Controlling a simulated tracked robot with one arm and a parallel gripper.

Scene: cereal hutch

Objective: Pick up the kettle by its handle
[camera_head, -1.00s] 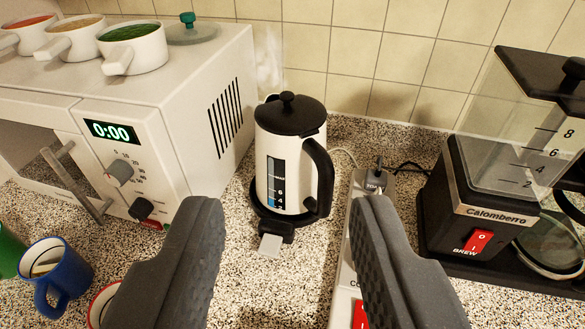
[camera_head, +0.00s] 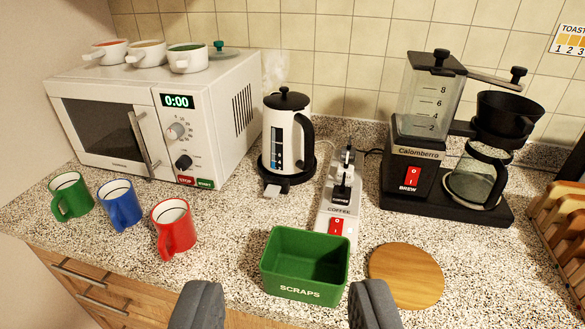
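The white kettle (camera_head: 281,142) with a black lid and a black handle (camera_head: 305,138) stands upright on its black base (camera_head: 287,177) at the back of the counter. Its handle is on its right side, and faint steam shows above it. My gripper (camera_head: 288,305) is at the bottom edge of the view, with its two grey fingers wide apart and nothing between them. It is well in front of the kettle and apart from it.
A microwave (camera_head: 205,115) stands left of the kettle. A coffee grinder (camera_head: 342,195) and a coffee maker (camera_head: 420,165) are to its right. Red (camera_head: 175,232), blue (camera_head: 122,205) and green (camera_head: 70,196) mugs, a green scraps bin (camera_head: 305,290) and a round wooden board (camera_head: 407,277) are nearer.

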